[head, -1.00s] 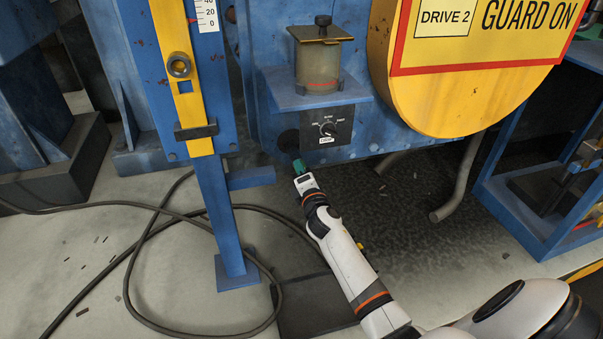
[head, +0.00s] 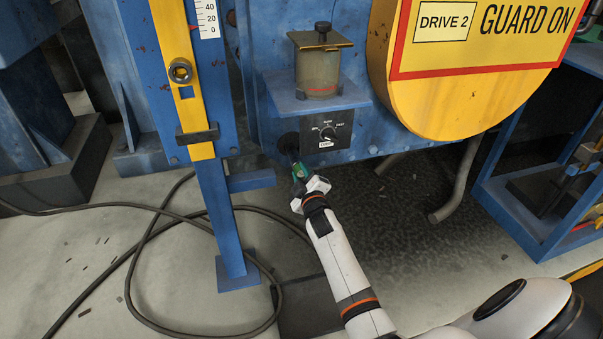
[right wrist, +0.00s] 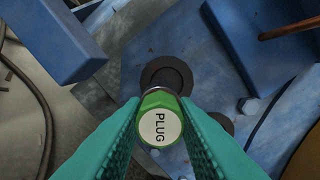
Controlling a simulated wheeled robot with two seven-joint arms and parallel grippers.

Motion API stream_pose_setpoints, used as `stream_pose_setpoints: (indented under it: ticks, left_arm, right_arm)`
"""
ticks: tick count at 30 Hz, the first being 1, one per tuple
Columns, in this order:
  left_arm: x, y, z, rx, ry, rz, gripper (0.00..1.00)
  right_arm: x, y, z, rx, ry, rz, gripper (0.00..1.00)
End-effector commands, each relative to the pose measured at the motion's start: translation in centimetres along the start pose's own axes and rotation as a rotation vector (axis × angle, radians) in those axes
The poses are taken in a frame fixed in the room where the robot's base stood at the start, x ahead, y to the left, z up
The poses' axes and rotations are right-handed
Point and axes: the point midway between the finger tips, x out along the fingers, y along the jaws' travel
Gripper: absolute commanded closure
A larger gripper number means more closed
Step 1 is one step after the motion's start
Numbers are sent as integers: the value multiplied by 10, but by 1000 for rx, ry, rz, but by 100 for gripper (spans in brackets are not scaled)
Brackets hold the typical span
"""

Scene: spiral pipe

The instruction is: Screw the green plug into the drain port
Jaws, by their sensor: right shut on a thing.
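The green plug (right wrist: 160,122) has a white face marked PLUG and sits between the two teal fingers of my right gripper (right wrist: 160,135) in the right wrist view. The gripper is shut on it. The plug's metal end points toward a dark round port (right wrist: 168,78) on the blue machine. The port's rim is partly hidden by the plug, and I cannot tell whether the plug touches it. In the head view my right gripper (head: 298,174) is just below and right of the dark port (head: 289,143). My left gripper is not in view.
A dial panel (head: 329,129) is right of the port, under a blue shelf (head: 318,98) bearing a cup-like reservoir (head: 318,72). A blue post (head: 222,215) stands at left. A yellow guard (head: 450,105) hangs at right. A black cable (head: 150,215) loops over the floor.

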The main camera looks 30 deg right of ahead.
Motion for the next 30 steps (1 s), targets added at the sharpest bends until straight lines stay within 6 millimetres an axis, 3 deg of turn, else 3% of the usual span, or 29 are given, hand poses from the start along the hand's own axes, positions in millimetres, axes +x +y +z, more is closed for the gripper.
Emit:
stream_pose_setpoints:
  ticks: [30]
  left_arm:
    - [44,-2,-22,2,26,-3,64]
  right_arm:
    - [0,-1,1,401,-1,-1,100]
